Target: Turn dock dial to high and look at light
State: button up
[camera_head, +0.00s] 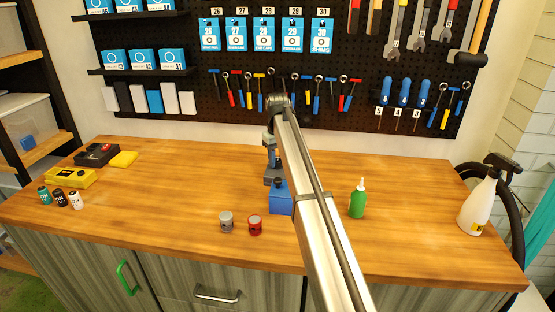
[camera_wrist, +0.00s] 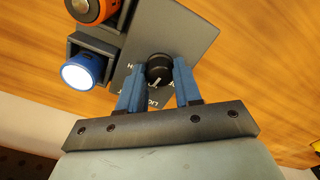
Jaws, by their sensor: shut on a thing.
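In the wrist view, a grey dock plate (camera_wrist: 187,35) bears a round black dial (camera_wrist: 159,68) with a short white pointer mark. My gripper (camera_wrist: 159,75) has its two blue fingers on either side of the dial, shut on it. White lettering around the dial is partly hidden by the fingers, and I cannot tell the setting. A blue cylinder (camera_wrist: 98,66) beside the plate has a bright white round face (camera_wrist: 77,77) that looks lit. An orange and black cylinder (camera_wrist: 90,9) is next to it. In the head view, my arm hides much of the dock area.
A green bottle (camera_head: 357,198) and white spray bottle (camera_head: 478,203) stand right.

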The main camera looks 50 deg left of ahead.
aim_at(278, 161)
jog(key=m, duration=0.3)
jog(key=shift+m, duration=2.1)
jog(key=o, duration=1)
jog(key=shift+o, duration=0.2)
notch_tip(278, 161, up, 14)
